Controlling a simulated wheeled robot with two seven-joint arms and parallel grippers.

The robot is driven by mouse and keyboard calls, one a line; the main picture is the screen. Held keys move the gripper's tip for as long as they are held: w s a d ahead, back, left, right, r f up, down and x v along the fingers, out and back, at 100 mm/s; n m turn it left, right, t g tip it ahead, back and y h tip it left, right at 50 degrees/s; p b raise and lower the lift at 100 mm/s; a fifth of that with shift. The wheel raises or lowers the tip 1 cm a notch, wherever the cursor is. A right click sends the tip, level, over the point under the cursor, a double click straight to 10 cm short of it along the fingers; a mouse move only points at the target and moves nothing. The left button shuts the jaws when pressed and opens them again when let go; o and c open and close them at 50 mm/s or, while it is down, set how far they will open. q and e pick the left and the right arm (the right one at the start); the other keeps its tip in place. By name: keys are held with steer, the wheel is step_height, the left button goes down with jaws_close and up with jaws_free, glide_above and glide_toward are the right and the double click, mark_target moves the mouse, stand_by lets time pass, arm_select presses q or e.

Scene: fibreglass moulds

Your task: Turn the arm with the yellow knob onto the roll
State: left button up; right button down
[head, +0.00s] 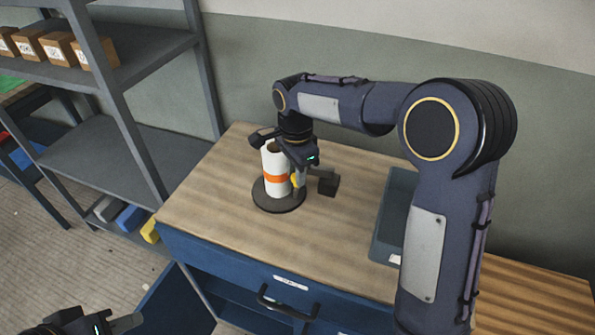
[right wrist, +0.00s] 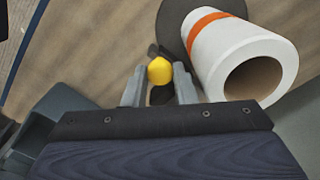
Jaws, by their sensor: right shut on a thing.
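A white roll (head: 274,162) with an orange band stands upright on a dark round base (head: 277,204) on the wooden bench top. The yellow knob (head: 296,179) is beside the roll, on its right side in the head view. In the right wrist view the knob (right wrist: 160,71) sits between the fingers of my right gripper (right wrist: 160,88), which is shut on it. The roll (right wrist: 238,55) is just right of the fingers there. The arm under the knob is mostly hidden by the gripper. My left gripper (head: 122,324) is low at the left, away from the bench, and only partly visible.
A grey tray (head: 390,225) lies on the bench to the right, partly behind my right arm. A metal shelf (head: 110,150) with cardboard boxes (head: 47,47) stands at the left. A blue drawer front with a handle (head: 285,304) is below the bench top. Bare wood surrounds the base.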

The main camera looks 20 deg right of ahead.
steer(key=shift+r, duration=0.1)
steer(key=c, duration=1.2)
jaws_free()
steer(key=shift+o, duration=0.2)
